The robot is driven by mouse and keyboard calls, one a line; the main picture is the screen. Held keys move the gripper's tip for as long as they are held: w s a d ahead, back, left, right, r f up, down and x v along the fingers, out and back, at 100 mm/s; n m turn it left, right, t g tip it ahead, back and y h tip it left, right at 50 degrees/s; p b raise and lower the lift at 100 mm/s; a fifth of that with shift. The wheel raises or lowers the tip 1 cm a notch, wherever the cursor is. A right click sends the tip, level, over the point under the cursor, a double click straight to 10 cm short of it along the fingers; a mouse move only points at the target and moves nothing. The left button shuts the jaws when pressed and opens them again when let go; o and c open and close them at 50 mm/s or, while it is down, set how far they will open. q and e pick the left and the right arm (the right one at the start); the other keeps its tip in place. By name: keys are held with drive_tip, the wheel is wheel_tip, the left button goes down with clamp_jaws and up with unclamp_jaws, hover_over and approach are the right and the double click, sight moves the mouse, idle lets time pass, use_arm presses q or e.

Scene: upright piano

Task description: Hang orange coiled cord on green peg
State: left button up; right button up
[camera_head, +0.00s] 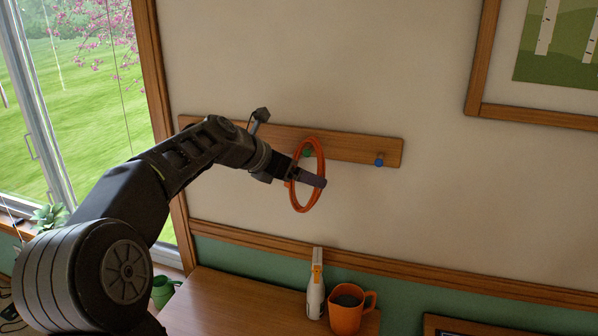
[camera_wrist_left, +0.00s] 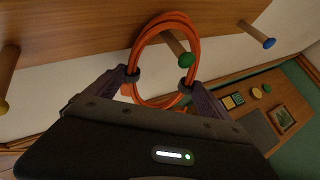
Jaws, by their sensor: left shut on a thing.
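The orange coiled cord (camera_head: 318,190) is held upright as a loop in front of the wooden peg rail (camera_head: 350,146). My left gripper (camera_head: 305,180) is shut on its lower part; the left wrist view shows the coil (camera_wrist_left: 140,55) between the fingers (camera_wrist_left: 157,88). The green peg (camera_head: 307,153) shows inside the loop's outline in the head view. In the left wrist view its green tip (camera_wrist_left: 187,60) also lies within the loop, near the right strand. I cannot tell whether the peg passes through the loop. My right gripper is not in view.
A blue peg (camera_head: 379,161) sticks out to the right on the rail; a yellow-tipped peg (camera_wrist_left: 4,104) shows at left in the left wrist view. Below, an orange mug (camera_head: 346,312) and a white bottle (camera_head: 316,293) stand on a wooden top (camera_head: 235,303). The wall right of the rail is clear.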

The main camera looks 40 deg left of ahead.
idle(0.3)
use_arm(q)
drive_tip(key=o, duration=1.3)
drive_tip(key=shift+s, duration=0.1)
drive_tip(key=v, duration=0.7)
drive_tip(key=shift+s+r+b, duration=0.25)
drive_tip(key=shift+b, duration=0.05)
